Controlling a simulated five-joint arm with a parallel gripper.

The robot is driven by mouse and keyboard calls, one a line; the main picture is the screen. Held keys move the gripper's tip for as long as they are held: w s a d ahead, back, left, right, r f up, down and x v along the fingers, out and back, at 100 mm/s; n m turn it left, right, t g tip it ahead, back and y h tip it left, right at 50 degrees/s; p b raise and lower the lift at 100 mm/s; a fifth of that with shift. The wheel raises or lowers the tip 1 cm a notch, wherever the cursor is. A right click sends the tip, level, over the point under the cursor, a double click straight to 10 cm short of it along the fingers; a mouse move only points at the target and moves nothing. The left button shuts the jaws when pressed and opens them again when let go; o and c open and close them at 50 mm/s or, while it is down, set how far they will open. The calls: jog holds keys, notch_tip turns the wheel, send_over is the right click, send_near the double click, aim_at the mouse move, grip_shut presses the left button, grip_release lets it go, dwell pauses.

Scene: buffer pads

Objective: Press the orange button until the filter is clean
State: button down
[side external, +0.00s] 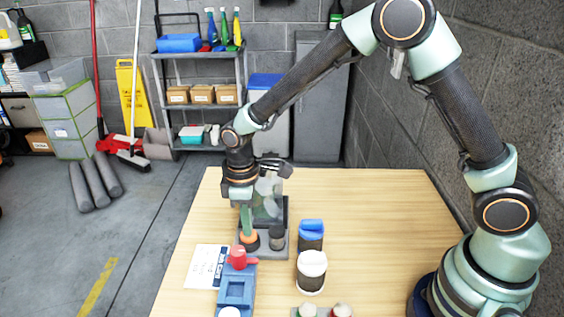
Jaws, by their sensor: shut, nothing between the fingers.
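The orange button (249,243) sits on a grey base (272,252) near the left part of the table. My gripper (247,234) is shut, pointing down, with its tip right above or on the button; I cannot tell whether it is pressing. Behind the button stands a dark-framed clear panel (268,207) with pale, cloudy patches, which may be the filter. My gripper and wrist hide part of it. A dark round knob (277,238) stands on the same base, just right of the button.
A blue device with a red top (238,258) stands in front, beside a white card (203,268). A white canister (312,268) and a blue-topped container (312,230) stand to the right. More small items sit at the bottom edge. The table's right side (385,225) is clear.

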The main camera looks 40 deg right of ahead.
jog(key=shift+f, duration=0.35)
jog(key=shift+r, duration=0.1)
notch_tip(320, 180, up, 14)
dwell(0.4)
jog(key=shift+w, duration=0.1)
dwell(0.6)
jog(key=s+d+r+m+t, duration=0.2)
jog(key=s+d+r+m, duration=0.1)
jog(key=s+d, duration=0.3)
jog(key=s+d+r+m+t, duration=0.3)
jog(key=s+d+m, duration=0.3)
jog(key=d, duration=0.3)
jog(key=shift+s+d+r+t, duration=0.15)
jog(key=shift+d+r+t, duration=0.05)
jog(key=shift+t, duration=0.1)
